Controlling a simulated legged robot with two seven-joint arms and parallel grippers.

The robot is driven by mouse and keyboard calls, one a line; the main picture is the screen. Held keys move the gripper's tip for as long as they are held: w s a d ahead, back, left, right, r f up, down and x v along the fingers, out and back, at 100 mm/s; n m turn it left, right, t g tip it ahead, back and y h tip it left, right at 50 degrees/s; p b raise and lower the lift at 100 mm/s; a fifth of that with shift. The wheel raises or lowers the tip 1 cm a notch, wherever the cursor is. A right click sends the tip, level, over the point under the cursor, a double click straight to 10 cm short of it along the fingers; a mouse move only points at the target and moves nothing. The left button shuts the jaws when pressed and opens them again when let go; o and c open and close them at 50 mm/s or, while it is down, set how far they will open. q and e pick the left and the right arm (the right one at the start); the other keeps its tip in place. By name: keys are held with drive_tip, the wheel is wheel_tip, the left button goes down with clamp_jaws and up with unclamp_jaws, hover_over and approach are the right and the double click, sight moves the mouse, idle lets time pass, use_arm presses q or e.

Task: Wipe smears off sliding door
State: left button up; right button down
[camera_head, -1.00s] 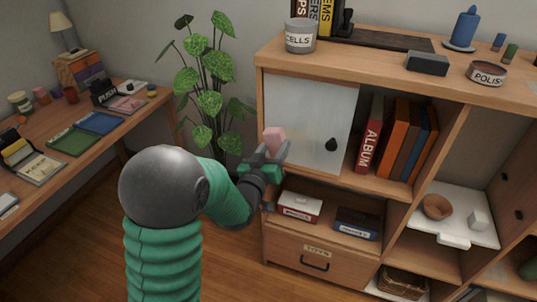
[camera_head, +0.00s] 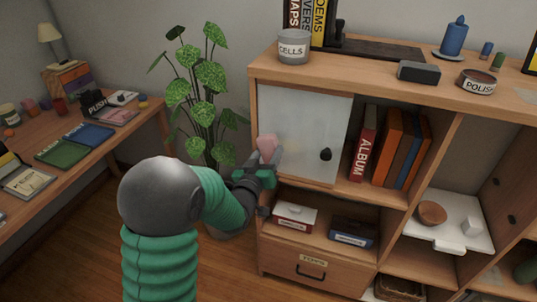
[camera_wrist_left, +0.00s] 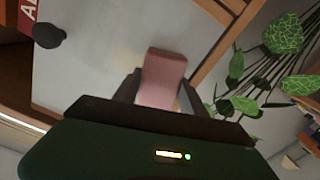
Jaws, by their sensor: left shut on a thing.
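The white sliding door (camera_head: 303,133) covers the left part of the wooden cabinet, with a dark round knob (camera_head: 326,154) near its right edge. My left gripper (camera_head: 266,168) is shut on a pink block-shaped wiper (camera_head: 267,147) in front of the door's lower left. In the left wrist view, the pink wiper (camera_wrist_left: 163,77) sits between the fingers, in front of the door (camera_wrist_left: 110,75). I cannot tell whether it touches the door. A faint brownish smear (camera_wrist_left: 154,47) shows beside the wiper's far end. My right gripper is not in view.
The cabinet top holds a CELLS cup (camera_head: 293,47), a dark box (camera_head: 419,71), a POLISH tin (camera_head: 477,81) and a blue candle (camera_head: 453,38). Books (camera_head: 392,147) stand right of the door. A leafy plant (camera_head: 208,88) stands close left of the cabinet.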

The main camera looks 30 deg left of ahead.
use_arm(q)
drive_tip(key=shift+w, duration=0.2)
drive_tip(key=shift+w, duration=0.25)
drive_tip(key=shift+w, duration=0.25)
